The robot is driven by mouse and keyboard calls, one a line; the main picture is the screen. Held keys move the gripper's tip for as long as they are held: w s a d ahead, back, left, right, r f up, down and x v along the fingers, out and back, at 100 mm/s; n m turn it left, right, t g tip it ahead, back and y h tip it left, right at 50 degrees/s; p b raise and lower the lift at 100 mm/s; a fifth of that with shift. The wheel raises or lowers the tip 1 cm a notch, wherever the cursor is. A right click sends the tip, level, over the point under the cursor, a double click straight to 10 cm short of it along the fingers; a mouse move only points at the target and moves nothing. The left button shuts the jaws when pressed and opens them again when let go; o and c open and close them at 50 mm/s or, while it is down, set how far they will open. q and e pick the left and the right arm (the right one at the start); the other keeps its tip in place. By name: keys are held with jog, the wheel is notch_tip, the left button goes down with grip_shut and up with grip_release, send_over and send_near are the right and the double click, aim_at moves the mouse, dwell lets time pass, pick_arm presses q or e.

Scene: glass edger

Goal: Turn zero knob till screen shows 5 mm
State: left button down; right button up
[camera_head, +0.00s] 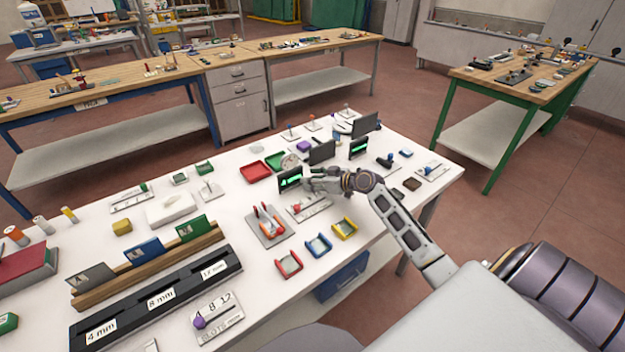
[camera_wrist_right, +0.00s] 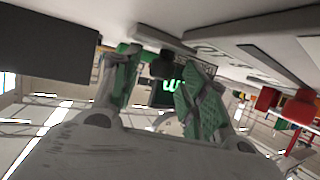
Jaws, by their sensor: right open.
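My right gripper (camera_head: 312,184) is over the white table, just right of a small dark screen (camera_head: 290,179) with green glowing marks; the reading is too small to make out. In the right wrist view my gripper (camera_wrist_right: 160,92) is open, its green-padded fingers apart. A dark block (camera_wrist_right: 166,66) and green glowing digits (camera_wrist_right: 174,86) show beyond and between them; I cannot tell whether a finger touches anything. No zero knob can be clearly identified. A plate with a red knob (camera_head: 297,208) lies below the gripper in the head view. My left gripper is out of view.
A second green-lit screen (camera_head: 359,147) and dark panels (camera_head: 322,152) stand behind the gripper. Red, blue and yellow trays (camera_head: 288,265) lie nearer. A slotted black rack (camera_head: 160,298) and a purple-knobbed plate (camera_head: 217,318) are at the front left.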

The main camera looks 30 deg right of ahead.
jog(key=shift+c, duration=0.2)
jog(key=c, duration=0.5)
grip_shut()
jog(key=shift+r+p, duration=0.1)
jog(key=shift+p, duration=0.5)
jog(key=shift+m+h+p, duration=0.4)
jog(key=shift+p, duration=0.05)
jog(key=shift+m+t+h+p, duration=0.3)
jog(key=shift+h+p, duration=0.1)
jog(key=shift+p, duration=0.85)
jog(key=shift+m+h+p, duration=0.4)
jog(key=shift+p, duration=0.2)
jog(key=shift+h+p, duration=0.3)
jog(key=shift+p, duration=0.1)
jog(key=shift+r+m+t+h+p, duration=0.1)
jog(key=shift+m+t+h+p, duration=0.3)
jog(key=shift+p, duration=0.65)
jog(key=shift+m+h+p, duration=0.5)
jog(key=shift+p, duration=0.75)
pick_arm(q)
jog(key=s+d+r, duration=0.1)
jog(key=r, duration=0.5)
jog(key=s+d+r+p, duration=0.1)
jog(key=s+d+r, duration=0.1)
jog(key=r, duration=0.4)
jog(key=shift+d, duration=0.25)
